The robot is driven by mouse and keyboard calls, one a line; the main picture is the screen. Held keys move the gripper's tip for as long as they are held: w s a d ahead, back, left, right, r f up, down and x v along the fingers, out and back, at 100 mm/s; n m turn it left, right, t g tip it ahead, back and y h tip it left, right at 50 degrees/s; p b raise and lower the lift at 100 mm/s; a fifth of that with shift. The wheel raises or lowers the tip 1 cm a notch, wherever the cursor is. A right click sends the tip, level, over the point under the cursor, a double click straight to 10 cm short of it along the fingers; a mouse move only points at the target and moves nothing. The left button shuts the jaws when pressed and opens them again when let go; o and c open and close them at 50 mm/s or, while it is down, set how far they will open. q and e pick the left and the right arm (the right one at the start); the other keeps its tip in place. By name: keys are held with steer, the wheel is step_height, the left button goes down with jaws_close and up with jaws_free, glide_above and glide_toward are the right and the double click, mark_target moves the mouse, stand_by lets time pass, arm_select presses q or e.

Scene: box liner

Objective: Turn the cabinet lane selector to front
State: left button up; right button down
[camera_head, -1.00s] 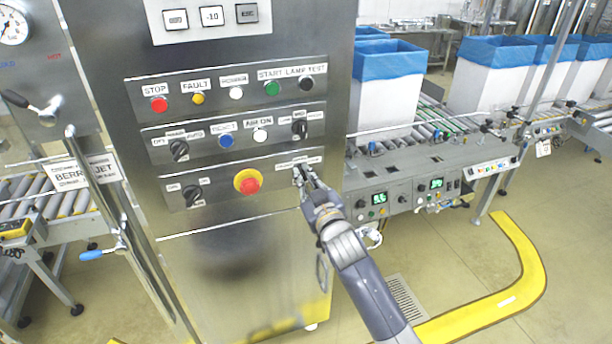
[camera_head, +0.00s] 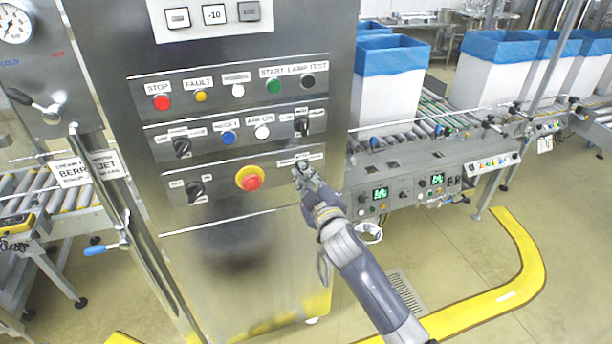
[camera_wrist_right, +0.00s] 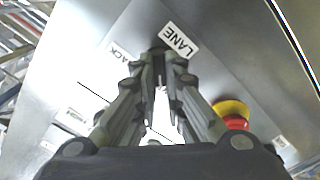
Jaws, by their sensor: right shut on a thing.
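The cabinet lane selector is a small dark knob (camera_wrist_right: 158,46) on the lowest control strip of the steel cabinet (camera_head: 230,245). In the right wrist view it sits between the fingertips, under a white LANE label (camera_wrist_right: 180,41), with a BACK label (camera_wrist_right: 118,50) to its left. My right gripper (camera_head: 301,174) is at the right end of that strip and covers the knob in the head view. Its fingertips (camera_wrist_right: 161,62) are closed on the knob. The pointer's direction is hidden. My left gripper is not in view.
A red emergency stop on a yellow collar (camera_head: 250,178) is left of the gripper, and a black selector (camera_head: 196,191) is further left. More buttons and selectors fill the strips above. A roller conveyor (camera_head: 420,130) with blue-lined boxes stands at the right.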

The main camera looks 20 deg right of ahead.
stand_by(0.3)
steer(key=c, duration=1.7)
jaws_free()
steer(key=shift+s, duration=0.1)
steer(key=s, duration=1.1)
steer(key=shift+s+d, duration=0.2)
steer(key=shift+s, duration=0.2)
